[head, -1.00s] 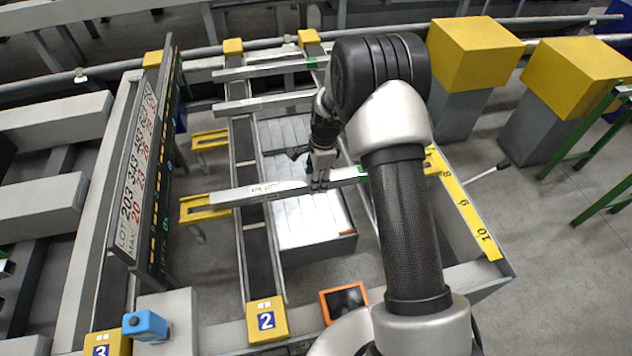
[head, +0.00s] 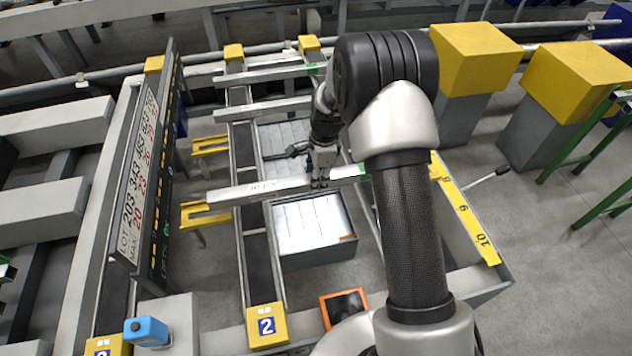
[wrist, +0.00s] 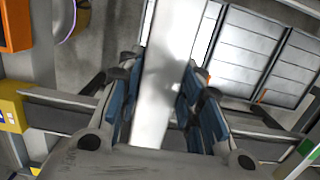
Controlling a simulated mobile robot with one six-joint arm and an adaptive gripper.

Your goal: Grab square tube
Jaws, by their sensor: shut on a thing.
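A long pale square tube (head: 245,191) lies across the dark rails of the runout table in the head view, its right end marked green. My gripper (head: 320,180) is on this tube right of its middle, reaching down from above. In the wrist view the tube (wrist: 168,70) runs between the two blue-padded fingers of my gripper (wrist: 160,105), and the fingers are closed against its sides. Two more square tubes, one farther (head: 260,108) and one at the back (head: 265,75), lie across the same rails. I cannot tell whether the held tube is clear of the rails.
A grey bin (head: 318,250) with pale tubes in it stands below the held tube. A tall lettered board (head: 145,180) rises on the left. Yellow-topped posts (head: 470,55) stand at the back right. A yellow numbered strip (head: 465,210) edges the right side.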

